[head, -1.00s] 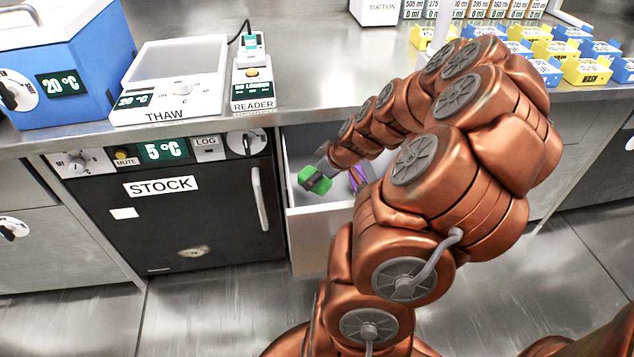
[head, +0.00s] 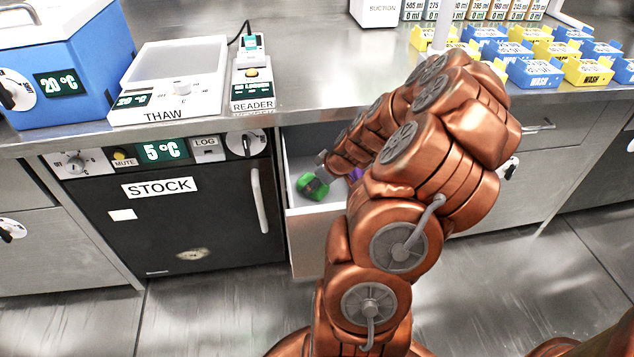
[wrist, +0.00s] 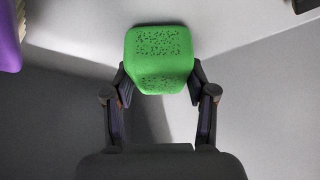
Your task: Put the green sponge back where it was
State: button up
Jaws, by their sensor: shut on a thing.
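The green sponge (head: 309,187) is in my gripper (head: 318,180), inside the open drawer (head: 310,209) to the right of the STOCK unit. In the wrist view the sponge (wrist: 158,58) sits between the two dark fingers of my gripper (wrist: 159,78), which press on its sides. Pale drawer surfaces lie around it. I cannot tell whether the sponge touches the drawer floor. My arm hides the right part of the drawer.
A purple thing (head: 355,174) lies in the drawer, right of the sponge; it also shows at the wrist view's left edge (wrist: 9,38). The STOCK unit (head: 170,210) stands left of the drawer. The counter above holds the THAW device (head: 170,80), the READER (head: 252,88) and WASH trays (head: 535,72).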

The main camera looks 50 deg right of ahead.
jog(key=shift+f, duration=0.3)
jog(key=o, duration=1.1)
jog(key=shift+r, duration=0.1)
jog(key=shift+r, duration=0.2)
jog(key=p+v, duration=0.1)
jog(key=v, duration=1.1)
jog(key=shift+a, duration=0.1)
